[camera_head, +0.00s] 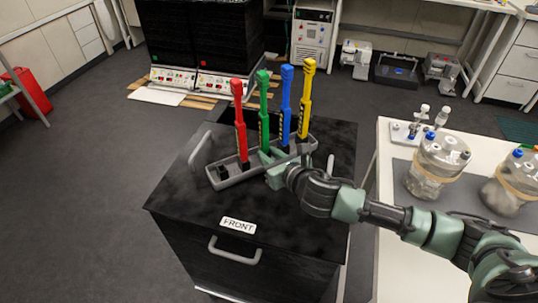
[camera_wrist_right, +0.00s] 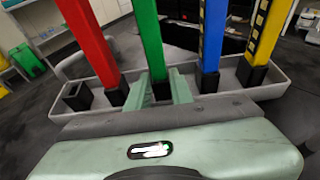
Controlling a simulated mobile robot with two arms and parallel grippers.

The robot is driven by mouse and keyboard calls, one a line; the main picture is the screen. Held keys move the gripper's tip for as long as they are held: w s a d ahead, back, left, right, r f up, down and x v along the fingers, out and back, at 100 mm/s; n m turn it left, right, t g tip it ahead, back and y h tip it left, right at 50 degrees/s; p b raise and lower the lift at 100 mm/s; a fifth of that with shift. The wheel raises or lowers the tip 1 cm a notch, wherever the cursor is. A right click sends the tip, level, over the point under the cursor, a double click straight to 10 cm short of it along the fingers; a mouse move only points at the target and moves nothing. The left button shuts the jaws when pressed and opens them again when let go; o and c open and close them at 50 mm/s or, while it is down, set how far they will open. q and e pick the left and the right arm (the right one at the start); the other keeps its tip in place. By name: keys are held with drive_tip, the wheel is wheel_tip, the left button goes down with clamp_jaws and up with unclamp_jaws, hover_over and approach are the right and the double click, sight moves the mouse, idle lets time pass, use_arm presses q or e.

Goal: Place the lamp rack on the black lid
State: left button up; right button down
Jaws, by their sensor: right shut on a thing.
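The lamp rack (camera_head: 233,180) is a long grey tray holding upright red (camera_head: 240,120), green (camera_head: 263,110), blue (camera_head: 285,105) and yellow (camera_head: 305,100) lamps. It is over the black lid (camera_head: 185,205) of the box marked FRONT; I cannot tell whether it touches the lid. My right gripper (camera_head: 272,168) is shut on the rack near its middle, by the green lamp's foot. In the right wrist view the rack (camera_wrist_right: 268,90) spans the picture, and the fingers (camera_wrist_right: 165,88) are beside the green lamp's black base. My left gripper is out of view.
A white bench (camera_head: 400,270) on the right carries glass vessels (camera_head: 437,165) close to my right arm. Two dark cabinets (camera_head: 180,35) with control panels stand behind. A red canister (camera_head: 27,90) is at the far left. The floor left of the box is clear.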

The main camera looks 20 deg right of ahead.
drive_tip(key=shift+r, duration=0.15)
drive_tip(key=c, duration=1.3)
unclamp_jaws()
drive_tip(key=shift+f, duration=0.2)
drive_tip(key=shift+o, duration=0.2)
drive_tip(key=shift+r, duration=0.15)
drive_tip(key=v, duration=1.2)
drive_tip(key=shift+b, duration=0.35)
